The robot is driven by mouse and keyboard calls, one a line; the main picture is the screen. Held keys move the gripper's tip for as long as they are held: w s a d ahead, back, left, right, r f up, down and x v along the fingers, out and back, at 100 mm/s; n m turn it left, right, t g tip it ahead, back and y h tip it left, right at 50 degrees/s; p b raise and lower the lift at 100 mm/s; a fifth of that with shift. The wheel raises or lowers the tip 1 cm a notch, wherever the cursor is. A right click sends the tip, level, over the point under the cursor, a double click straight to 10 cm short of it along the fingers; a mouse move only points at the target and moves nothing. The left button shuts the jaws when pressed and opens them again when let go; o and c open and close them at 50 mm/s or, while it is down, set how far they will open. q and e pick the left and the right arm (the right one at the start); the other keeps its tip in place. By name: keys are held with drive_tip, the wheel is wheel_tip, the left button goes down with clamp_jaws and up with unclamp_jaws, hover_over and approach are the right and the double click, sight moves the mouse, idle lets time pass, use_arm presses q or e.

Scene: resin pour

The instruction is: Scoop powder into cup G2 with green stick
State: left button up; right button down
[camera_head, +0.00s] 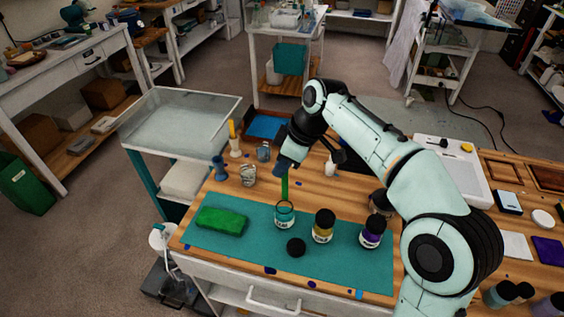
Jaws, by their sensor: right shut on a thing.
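My right gripper (284,169) comes in from the right and points down over the worktable. It is shut on the green stick (284,189), which hangs upright. The stick's lower end is at the mouth of an open jar (285,218) with a teal label; whether it touches powder I cannot tell. A loose black lid (296,247) lies on the teal mat (260,262) in front of the jar. Small cups stand behind the mat, one greyish (248,175) and one darker (263,151). I cannot read which is G2. My left gripper is out of view.
A gold jar (323,228) and a purple jar (371,234), both black-lidded, stand on the mat to the right. A green block (222,221) lies at its left. A blue item (219,169) and a yellow-handled tool (233,130) stand behind. The mat's front strip is mostly clear.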

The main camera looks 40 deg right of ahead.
wheel_tip(320, 180, down, 6)
drive_tip(key=b, duration=0.3)
drive_tip(key=shift+r+b, duration=0.15)
drive_tip(key=shift+b, duration=0.25)
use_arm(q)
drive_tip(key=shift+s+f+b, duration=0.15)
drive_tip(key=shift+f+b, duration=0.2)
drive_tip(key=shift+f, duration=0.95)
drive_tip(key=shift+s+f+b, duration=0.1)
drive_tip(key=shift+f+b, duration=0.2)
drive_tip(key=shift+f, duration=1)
use_arm(e)
drive_tip(key=shift+f, duration=0.9)
drive_tip(key=shift+r, duration=0.1)
wheel_tip(320, 180, up, 7)
drive_tip(key=p, duration=0.6)
drive_tip(key=shift+w+f, duration=0.1)
drive_tip(key=shift+f, duration=0.1)
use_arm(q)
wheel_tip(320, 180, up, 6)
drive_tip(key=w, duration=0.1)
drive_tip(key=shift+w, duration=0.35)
use_arm(e)
drive_tip(key=shift+f, duration=0.1)
